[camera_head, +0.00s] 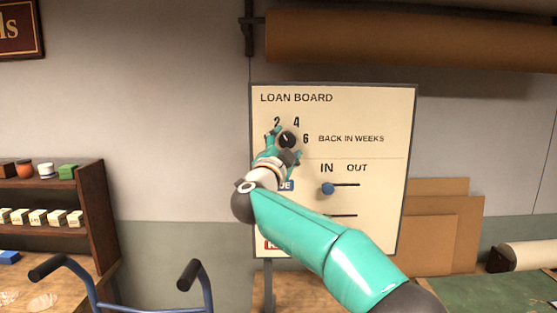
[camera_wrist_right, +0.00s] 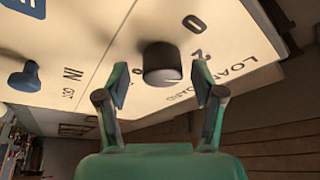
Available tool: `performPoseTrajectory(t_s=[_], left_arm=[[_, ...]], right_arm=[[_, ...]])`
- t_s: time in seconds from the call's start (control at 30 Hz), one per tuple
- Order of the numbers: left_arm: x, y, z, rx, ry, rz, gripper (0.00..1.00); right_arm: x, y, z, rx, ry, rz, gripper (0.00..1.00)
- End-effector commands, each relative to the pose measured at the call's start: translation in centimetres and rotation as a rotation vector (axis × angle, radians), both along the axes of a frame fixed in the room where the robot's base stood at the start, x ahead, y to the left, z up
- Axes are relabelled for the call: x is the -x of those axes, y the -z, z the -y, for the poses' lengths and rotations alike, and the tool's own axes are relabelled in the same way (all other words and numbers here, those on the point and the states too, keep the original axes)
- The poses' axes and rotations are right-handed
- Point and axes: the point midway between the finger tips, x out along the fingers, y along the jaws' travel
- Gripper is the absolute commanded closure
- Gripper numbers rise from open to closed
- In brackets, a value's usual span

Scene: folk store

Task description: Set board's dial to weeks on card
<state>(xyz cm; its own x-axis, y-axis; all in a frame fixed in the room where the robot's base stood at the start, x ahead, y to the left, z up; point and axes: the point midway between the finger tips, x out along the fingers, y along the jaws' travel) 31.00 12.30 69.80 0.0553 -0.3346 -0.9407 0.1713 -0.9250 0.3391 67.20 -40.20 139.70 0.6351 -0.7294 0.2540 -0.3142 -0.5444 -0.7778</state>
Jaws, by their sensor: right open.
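The white loan board (camera_head: 360,110) stands upright against the wall, lettered "LOAN BOARD", with "BACK IN WEEKS" beside its dial. The dial (camera_head: 288,138) is a small dark round knob with the numbers 2, 4 and 6 showing around it; its pointer is too small to read. In the right wrist view the dial (camera_wrist_right: 161,63) sits between the fingertips, near the figures 0 and 2, with gaps on both sides. My right gripper (camera_head: 285,143) is open at the dial; it also shows in the wrist view (camera_wrist_right: 160,76). I cannot make out a card. My left gripper is out of view.
A blue slider knob (camera_head: 327,188) sits at the IN side of its slot, below the dial. Blue tubular handles (camera_head: 192,272) stand at the front left. A shelf (camera_head: 95,200) holds pots and blocks.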

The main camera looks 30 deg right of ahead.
Motion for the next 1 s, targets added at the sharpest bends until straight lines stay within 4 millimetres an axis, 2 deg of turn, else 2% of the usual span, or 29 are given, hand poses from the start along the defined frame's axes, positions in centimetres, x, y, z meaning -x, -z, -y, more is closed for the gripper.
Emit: performPoseTrajectory(t_s=[0.17, 0.6, 0.8, 1.0], left_arm=[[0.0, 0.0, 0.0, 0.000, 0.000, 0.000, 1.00], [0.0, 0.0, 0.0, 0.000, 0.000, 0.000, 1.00], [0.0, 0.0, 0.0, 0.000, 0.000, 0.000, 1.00], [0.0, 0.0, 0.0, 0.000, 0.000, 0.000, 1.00]], right_arm=[[1.3, 0.4, -1.5, 0.001, -0.004, 0.000, 0.32], [6.3, 2.7, -7.3, 0.001, -0.004, -0.002, 0.32], [7.2, 3.1, -8.3, 0.001, -0.001, -0.003, 0.32], [7.3, 3.2, -8.4, 0.000, 0.000, -0.002, 0.32]])
